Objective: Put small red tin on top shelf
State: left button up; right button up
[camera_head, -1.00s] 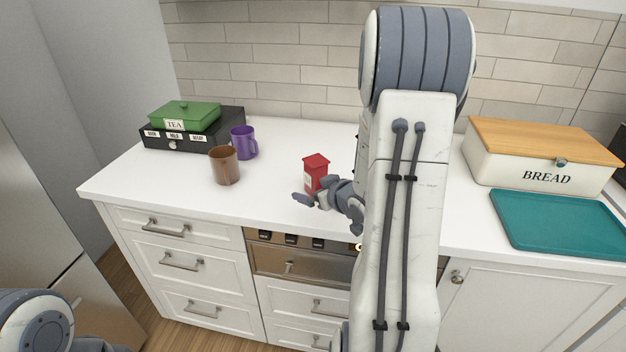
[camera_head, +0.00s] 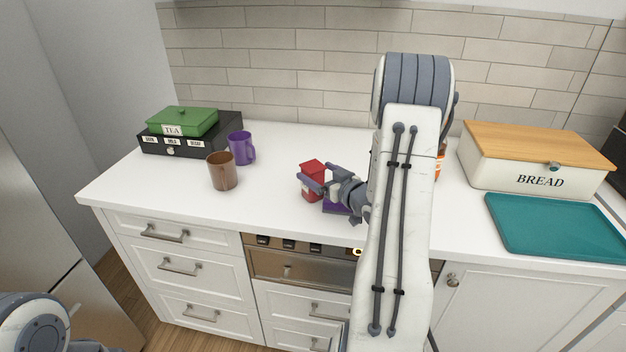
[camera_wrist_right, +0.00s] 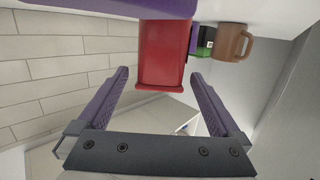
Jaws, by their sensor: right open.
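The small red tin (camera_head: 308,190) stands on the white counter; it also shows in the right wrist view (camera_wrist_right: 165,55). My right gripper (camera_head: 316,177) is open at the tin. In the right wrist view its two purple fingers (camera_wrist_right: 159,76) are spread, with the tin's near end between their tips and gaps on both sides. I cannot tell whether either finger touches it. The top shelf cannot be made out. My left gripper is out of view; only part of my left arm shows at bottom left.
A brown mug (camera_head: 222,172), a purple mug (camera_head: 241,149) and a green tea box (camera_head: 183,121) on a black box (camera_head: 190,146) stand left. A bread box (camera_head: 520,175) and teal tray (camera_head: 560,228) are right. An orange item (camera_head: 439,165) is partly hidden.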

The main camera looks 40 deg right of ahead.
jog(key=shift+w+d+f, duration=0.1)
jog(key=shift+w, duration=0.6)
jog(key=shift+w+d+f, duration=0.1)
jog(key=shift+w, duration=0.6)
grip_shut()
jog(key=shift+r, duration=0.15)
